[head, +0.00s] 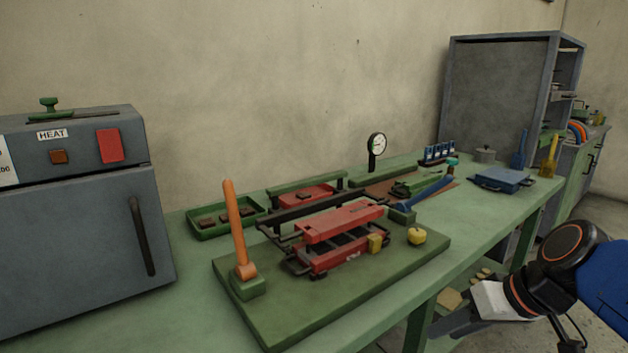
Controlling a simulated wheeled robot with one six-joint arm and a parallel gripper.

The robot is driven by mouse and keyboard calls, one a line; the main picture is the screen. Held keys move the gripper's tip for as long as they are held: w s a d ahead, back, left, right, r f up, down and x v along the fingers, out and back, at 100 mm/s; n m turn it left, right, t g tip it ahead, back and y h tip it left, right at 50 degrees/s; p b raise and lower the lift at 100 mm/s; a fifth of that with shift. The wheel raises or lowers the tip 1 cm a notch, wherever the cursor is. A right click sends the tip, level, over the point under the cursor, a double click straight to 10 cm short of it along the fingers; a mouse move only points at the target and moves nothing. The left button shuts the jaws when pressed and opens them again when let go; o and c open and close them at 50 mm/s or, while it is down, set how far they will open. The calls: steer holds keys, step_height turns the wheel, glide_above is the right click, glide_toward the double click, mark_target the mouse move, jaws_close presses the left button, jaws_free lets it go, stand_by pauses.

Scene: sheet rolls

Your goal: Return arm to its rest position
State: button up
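My arm (560,262) reaches in from the lower right edge of the head view, with a blue link, a black joint with orange rings and a pale wrist part. My gripper (462,322) seems to be the dark end beyond the pale part, low in front of the green bench (505,215) and clear of its top. Its fingers are too dark and small to make out, so I cannot tell if it is open or holds anything.
A red sheet roller (340,222) with an orange lever (236,230) stands on a green board (330,310). A grey heater cabinet (70,240) stands at the left. A green tray (225,218), a dial gauge (377,146), a blue flat box (502,181) and a grey shelf cabinet (490,95) stand behind.

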steer(key=s+d+f+m+h, duration=0.1)
steer(key=s+d+f+h, duration=0.2)
steer(key=s+d+h, duration=0.1)
steer(key=shift+s+f+m+h, duration=0.3)
steer(key=shift+s+f, duration=0.05)
steer(key=shift+s, duration=0.05)
